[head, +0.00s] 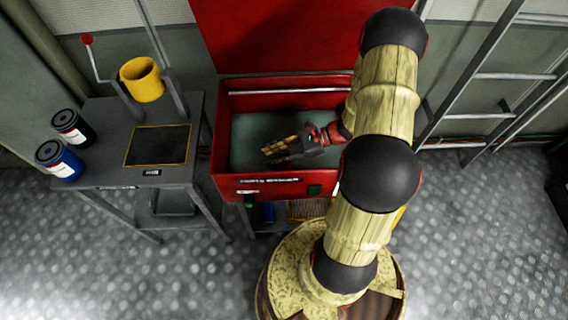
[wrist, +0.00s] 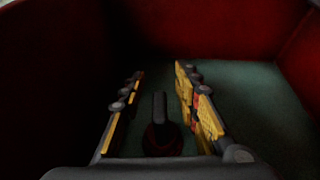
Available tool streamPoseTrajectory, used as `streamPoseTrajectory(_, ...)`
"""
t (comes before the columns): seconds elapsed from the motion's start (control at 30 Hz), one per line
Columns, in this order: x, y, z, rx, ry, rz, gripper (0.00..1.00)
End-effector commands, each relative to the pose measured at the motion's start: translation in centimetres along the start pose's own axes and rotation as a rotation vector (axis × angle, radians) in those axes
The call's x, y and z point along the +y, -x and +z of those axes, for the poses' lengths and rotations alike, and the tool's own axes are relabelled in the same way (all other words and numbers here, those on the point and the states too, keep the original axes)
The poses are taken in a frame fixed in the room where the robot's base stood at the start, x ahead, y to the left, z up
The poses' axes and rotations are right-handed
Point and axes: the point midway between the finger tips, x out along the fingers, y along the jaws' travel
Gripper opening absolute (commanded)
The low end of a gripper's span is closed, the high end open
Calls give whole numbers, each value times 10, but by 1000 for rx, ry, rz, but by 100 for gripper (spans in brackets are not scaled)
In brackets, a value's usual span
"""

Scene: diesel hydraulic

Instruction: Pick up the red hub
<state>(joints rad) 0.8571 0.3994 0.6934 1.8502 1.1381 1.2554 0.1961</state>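My gripper (head: 275,149) is low inside the red open-topped bin of the parts washer (head: 262,187). In the wrist view my gripper (wrist: 160,85) has its two yellow and black fingers spread apart. Between them, near the palm, is a dark red rounded piece with a black upright post, seemingly the red hub (wrist: 160,140). It is in deep shadow, and gaps seem to show on both sides of it. I cannot make out the hub in the head view, where my gripper and arm cover part of the bin.
The bin's walls surround my gripper, and its red lid (head: 275,35) stands open behind. A grey table (head: 110,178) at left holds a black can (head: 70,127) and a blue can (head: 60,160). A yellow cup-shaped part (head: 142,80) is above its back edge. A ladder (head: 495,80) stands right.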

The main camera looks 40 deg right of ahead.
Motion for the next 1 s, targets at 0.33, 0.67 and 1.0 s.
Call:
streamPoseTrajectory(0.33, 0, -2, 1, 0, 1, -1, 27)
streamPoseTrajectory(0.67, 0, -2, 1, 0, 1, 0, 8)
streamPoseTrajectory(1.0, 0, -2, 1, 0, 1, 0, 0)
